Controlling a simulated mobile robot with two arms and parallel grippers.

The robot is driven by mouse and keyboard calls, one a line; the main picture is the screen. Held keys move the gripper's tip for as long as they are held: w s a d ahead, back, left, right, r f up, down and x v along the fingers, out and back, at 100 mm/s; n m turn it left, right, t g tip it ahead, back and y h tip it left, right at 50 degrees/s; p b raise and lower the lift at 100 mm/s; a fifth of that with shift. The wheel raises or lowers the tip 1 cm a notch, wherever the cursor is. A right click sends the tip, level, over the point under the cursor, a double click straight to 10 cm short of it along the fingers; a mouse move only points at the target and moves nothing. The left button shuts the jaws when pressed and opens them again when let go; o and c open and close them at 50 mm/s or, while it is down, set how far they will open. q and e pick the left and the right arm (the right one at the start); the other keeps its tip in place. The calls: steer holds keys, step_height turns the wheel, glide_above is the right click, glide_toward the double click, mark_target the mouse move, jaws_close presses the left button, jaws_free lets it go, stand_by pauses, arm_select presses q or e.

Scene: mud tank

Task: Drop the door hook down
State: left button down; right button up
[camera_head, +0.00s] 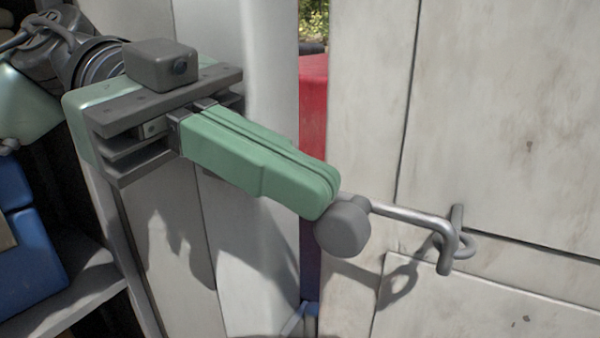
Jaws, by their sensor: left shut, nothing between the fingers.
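The door hook (408,214) is a grey metal rod on the pale panelled door (490,120). Its left end carries a round grey knob (343,228), and its right end bends down at a metal eye (465,246) on the door. The rod lies nearly level, sloping slightly down to the right. My left gripper (326,200) comes in from the left with its green fingers closed together and nothing between them. Its tips are at the knob and overlap it in the picture; I cannot tell if they touch. My right gripper is not in view.
A narrow gap between the pale left panel (265,270) and the door shows a red surface (313,120) behind. A shelf (70,295) with a blue object (28,262) stands at the lower left. The door face to the right is clear.

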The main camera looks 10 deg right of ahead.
arm_select(q)
steer(key=b+v, duration=0.2)
steer(key=v, duration=0.5)
steer(key=shift+w+a, duration=0.15)
steer(key=shift+a, duration=0.05)
